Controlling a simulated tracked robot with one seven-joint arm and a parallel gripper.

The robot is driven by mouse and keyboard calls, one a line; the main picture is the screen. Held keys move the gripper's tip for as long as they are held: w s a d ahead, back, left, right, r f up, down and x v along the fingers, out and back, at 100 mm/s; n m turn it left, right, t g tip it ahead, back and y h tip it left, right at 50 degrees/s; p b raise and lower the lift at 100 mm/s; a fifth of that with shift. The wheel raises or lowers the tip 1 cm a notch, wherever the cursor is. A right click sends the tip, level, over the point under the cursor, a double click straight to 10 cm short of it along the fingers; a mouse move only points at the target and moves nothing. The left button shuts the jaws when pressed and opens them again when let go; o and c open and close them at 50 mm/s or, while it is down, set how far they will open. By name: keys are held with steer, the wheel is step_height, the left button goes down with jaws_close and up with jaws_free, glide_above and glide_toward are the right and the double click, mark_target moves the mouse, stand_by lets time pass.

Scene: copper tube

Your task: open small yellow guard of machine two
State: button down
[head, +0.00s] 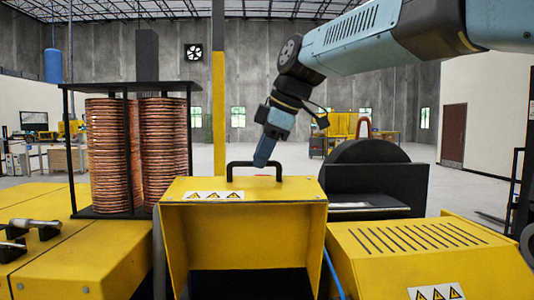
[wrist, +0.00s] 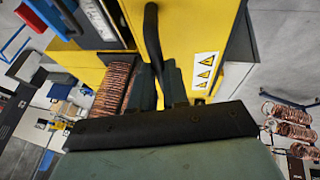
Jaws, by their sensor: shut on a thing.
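The small yellow guard (head: 243,215) stands in the middle of the head view, with warning triangles on its top edge and a dark hollow below. Its black handle (head: 240,163) rises from the top. My gripper (head: 264,163) comes down from above onto the right part of this handle. In the wrist view my gripper (wrist: 160,80) is shut on the black handle (wrist: 152,35), which runs between the fingers. The yellow guard with its warning label (wrist: 190,30) fills the upper middle there. The fingertips are partly hidden by the handle and the gripper body.
Copper tube coils (head: 135,155) stand in a black rack at the left. A slotted yellow cover (head: 420,250) lies at the right, near a black round machine part (head: 368,160). A yellow post (head: 219,115) rises behind. Open floor lies beyond.

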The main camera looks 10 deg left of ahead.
steer(key=c, duration=1.1)
jaws_free()
steer(key=shift+r, duration=0.1)
steer(key=v, duration=1.3)
steer(key=shift+d+r, duration=0.2)
steer(key=s+d+f+m+t+h, duration=0.1)
steer(key=s+d+f+m, duration=0.3)
steer(key=d+f+m, duration=0.3)
steer(key=s+d+f+m+t+h, duration=0.1)
steer(key=s+d+f+m, duration=0.4)
steer(key=d+f, duration=0.6)
steer(key=s+d+f+m+t+h, duration=0.1)
steer(key=s+d+f+m+h, duration=0.2)
steer(key=d+f+m, duration=0.6)
steer(key=shift+s+d+f+t, duration=0.15)
steer(key=shift+s+d+f, duration=0.1)
steer(key=shift+f, duration=0.6)
steer(key=shift+s+d+f+t, duration=0.15)
steer(key=shift+s+f, duration=0.15)
steer(key=shift+f, duration=0.55)
steer(key=shift+s+d+f+t, duration=0.1)
steer(key=shift+s+d+f, duration=0.15)
steer(key=shift+f, duration=0.55)
